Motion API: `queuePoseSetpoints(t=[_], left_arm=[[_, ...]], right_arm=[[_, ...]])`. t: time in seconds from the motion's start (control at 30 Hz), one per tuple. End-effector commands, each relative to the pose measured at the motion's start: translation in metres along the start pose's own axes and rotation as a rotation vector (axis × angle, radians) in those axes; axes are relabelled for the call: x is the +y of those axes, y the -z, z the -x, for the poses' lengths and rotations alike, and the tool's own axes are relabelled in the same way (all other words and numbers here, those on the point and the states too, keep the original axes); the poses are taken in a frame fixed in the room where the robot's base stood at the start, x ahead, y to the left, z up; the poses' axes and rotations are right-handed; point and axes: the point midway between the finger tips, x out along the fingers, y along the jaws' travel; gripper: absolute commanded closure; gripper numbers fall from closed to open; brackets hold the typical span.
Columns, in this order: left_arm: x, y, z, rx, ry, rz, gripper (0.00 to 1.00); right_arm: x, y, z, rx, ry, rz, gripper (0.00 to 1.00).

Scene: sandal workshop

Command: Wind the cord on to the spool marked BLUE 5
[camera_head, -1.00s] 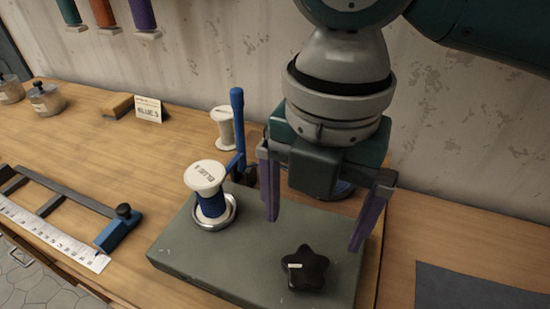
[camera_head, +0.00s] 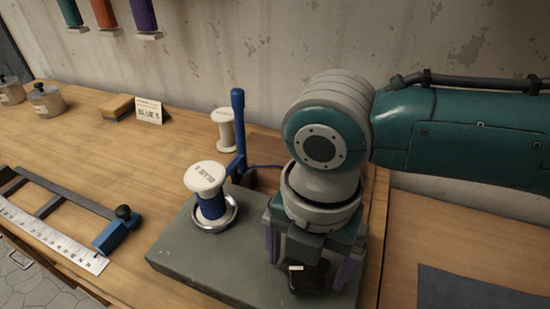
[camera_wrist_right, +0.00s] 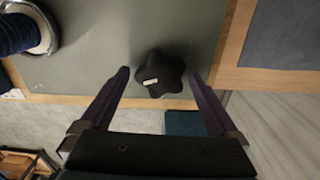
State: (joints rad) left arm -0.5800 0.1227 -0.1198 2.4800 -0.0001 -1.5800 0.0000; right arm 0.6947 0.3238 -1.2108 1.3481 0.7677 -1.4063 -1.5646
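A white spool (camera_head: 205,178) with blue cord around its core stands upright in a metal ring on the grey-green winder base (camera_head: 190,255). The lettering on its top is too small to read surely. A blue post (camera_head: 238,130) stands behind it, with a thin blue cord (camera_head: 265,167) running right towards my arm. My right gripper (camera_head: 307,276) is open and points down over the black star knob (camera_head: 309,280). In the right wrist view the knob (camera_wrist_right: 160,74) lies between the two purple fingers, with gaps on both sides. My left gripper is out of view.
A second pale spool (camera_head: 224,130) stands behind the post. A lettered card (camera_head: 149,111) and a brown block (camera_head: 118,107) are at the back. A measuring rule (camera_head: 50,236) with a blue slider (camera_head: 118,235) lies left. A dark mat (camera_head: 480,290) lies right.

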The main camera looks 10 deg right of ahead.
Motion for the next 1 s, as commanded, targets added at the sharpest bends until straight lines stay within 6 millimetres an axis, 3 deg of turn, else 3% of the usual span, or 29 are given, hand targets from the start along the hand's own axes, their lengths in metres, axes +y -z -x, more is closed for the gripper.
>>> queuePoseSetpoints(t=[0.07,0.6,1.0], left_arm=[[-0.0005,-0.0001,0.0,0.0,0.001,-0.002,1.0],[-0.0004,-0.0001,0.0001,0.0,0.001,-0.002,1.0],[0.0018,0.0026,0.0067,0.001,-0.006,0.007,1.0]], right_arm=[[0.0,0.0,0.0001,0.0,0.0,0.0,0.15],[-0.0003,-0.0002,0.0004,0.0,0.001,-0.001,0.75],[-0.0006,-0.0003,0.0018,0.001,0.003,-0.08,0.76]])
